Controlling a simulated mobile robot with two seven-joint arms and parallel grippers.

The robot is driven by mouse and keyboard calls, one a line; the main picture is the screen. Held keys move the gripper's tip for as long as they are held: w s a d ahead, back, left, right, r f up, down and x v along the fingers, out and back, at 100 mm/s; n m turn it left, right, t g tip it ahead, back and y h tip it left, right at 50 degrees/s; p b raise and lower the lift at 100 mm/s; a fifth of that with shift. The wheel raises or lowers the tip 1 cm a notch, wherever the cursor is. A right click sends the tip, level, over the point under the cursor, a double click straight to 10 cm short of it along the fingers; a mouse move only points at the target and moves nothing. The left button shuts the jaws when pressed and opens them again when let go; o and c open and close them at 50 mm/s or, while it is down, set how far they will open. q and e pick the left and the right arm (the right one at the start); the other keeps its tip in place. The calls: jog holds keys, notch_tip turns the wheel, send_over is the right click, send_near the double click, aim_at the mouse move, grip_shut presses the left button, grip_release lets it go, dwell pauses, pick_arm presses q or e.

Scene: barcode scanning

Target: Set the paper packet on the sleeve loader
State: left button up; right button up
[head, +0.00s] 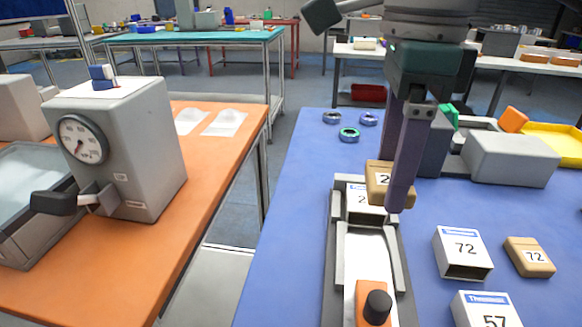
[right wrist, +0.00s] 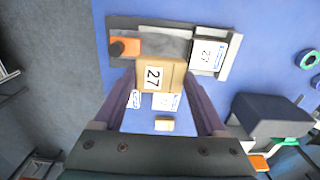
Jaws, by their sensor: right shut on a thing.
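The brown paper packet (head: 374,183), labelled 27, is between the fingers of my right gripper (head: 395,205), which is shut on it. The grey sleeve loader (head: 331,275) lies on the blue table, with a white channel (head: 368,258). A white sleeve marked 27 (right wrist: 208,54) sits at its far end, partly hidden in the head view by the packet. An orange slider with a black knob (head: 375,307) is at its near end. The packet appears above the loader; the gap is unclear. My left gripper is not in view.
White sleeves 72 (head: 462,253) and 57 (head: 486,309) and another brown packet 72 (head: 530,257) lie right of the loader. A grey box (head: 510,160) and yellow tray (head: 556,140) stand behind. Tape rings (head: 349,134) lie farther back. An orange table (head: 215,170) is at left.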

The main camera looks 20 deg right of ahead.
aim_at(389, 175)
notch_tip(389, 175, down, 9)
jog(key=shift+f, duration=0.1)
dwell(0.3)
jog(key=shift+f+b, duration=0.55)
jog(key=shift+b, duration=0.15)
jog(key=o, duration=1.5)
jog(key=shift+r, duration=0.25)
jog(key=shift+r+p, duration=0.5)
jog(key=shift+p, duration=0.3)
notch_tip(389, 175, up, 12)
jog(key=shift+f+b, duration=0.1)
jog(key=shift+b, duration=0.35)
